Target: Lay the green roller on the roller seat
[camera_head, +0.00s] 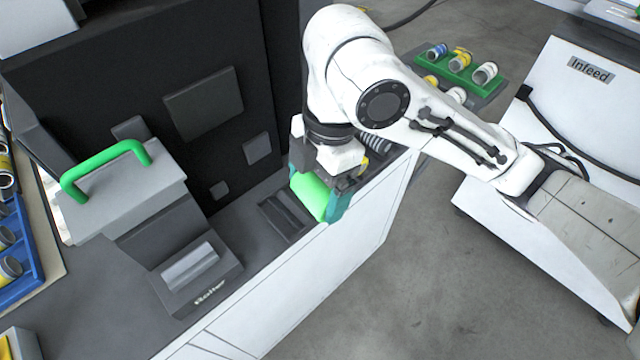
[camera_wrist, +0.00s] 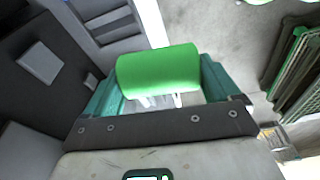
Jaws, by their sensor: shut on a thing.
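The green roller (camera_head: 311,194) is held crosswise between the teal fingers of my gripper (camera_head: 320,197), near the right front edge of the dark machine bed. In the wrist view the roller (camera_wrist: 158,70) spans between the two fingers. The roller seat (camera_head: 195,274) is a dark block labelled "Roller" with a light grey trough on top. It stands left of and nearer than my gripper in the head view, and its trough looks empty. The seat cannot be made out in the wrist view.
A dark slotted block (camera_head: 284,213) lies between the seat and my gripper. A grey housing with a green handle (camera_head: 105,168) stands behind and left of the seat. A blue bin (camera_head: 18,255) is at far left. A green tray (camera_head: 470,68) with several cylinders and an Infeed cabinet (camera_head: 590,100) stand right.

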